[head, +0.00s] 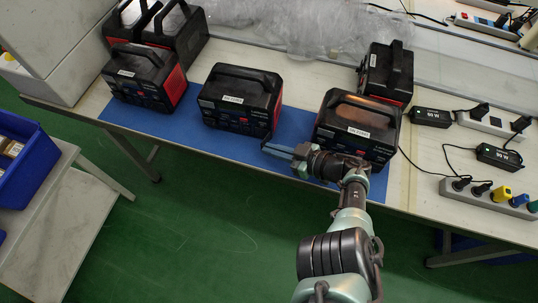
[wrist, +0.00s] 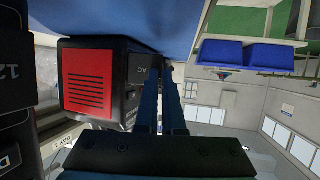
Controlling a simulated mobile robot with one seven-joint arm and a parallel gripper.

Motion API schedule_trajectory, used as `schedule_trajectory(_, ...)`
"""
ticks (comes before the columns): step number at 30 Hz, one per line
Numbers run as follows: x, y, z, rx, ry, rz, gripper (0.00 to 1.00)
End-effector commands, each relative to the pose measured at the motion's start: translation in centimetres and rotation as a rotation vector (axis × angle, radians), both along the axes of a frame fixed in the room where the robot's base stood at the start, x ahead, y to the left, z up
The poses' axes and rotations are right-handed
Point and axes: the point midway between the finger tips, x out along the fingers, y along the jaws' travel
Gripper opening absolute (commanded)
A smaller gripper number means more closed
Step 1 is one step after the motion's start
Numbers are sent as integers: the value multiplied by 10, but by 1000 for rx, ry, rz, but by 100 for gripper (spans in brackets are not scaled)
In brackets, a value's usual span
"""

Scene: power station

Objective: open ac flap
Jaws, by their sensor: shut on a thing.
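The middle power station (head: 240,98) is black with red sides and stands on the blue mat, its front facing me. In the wrist view its red vented side (wrist: 90,80) shows, with the grey flap marked AC (wrist: 142,68) on the front face beside it. My gripper (head: 267,148) reaches leftward to the lower right front of this station. In the wrist view its long blue fingers (wrist: 165,85) are at the AC flap and shut on it. The fingers partly hide the flap, so how far it stands open cannot be told.
Another power station (head: 357,118) stands close behind my gripper. More stand at the left (head: 145,78) and back right (head: 388,70). Power strips and adapters (head: 497,156) lie at the right. The blue mat (head: 190,130) is clear left of my gripper.

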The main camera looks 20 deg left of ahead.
Motion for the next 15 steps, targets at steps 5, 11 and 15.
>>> schedule_trajectory(5,5,-4,-2,-1,-7,60,0)
schedule_trajectory(11,5,-6,0,-1,-5,94,0)
schedule_trajectory(15,5,-6,1,-2,-4,100,0)
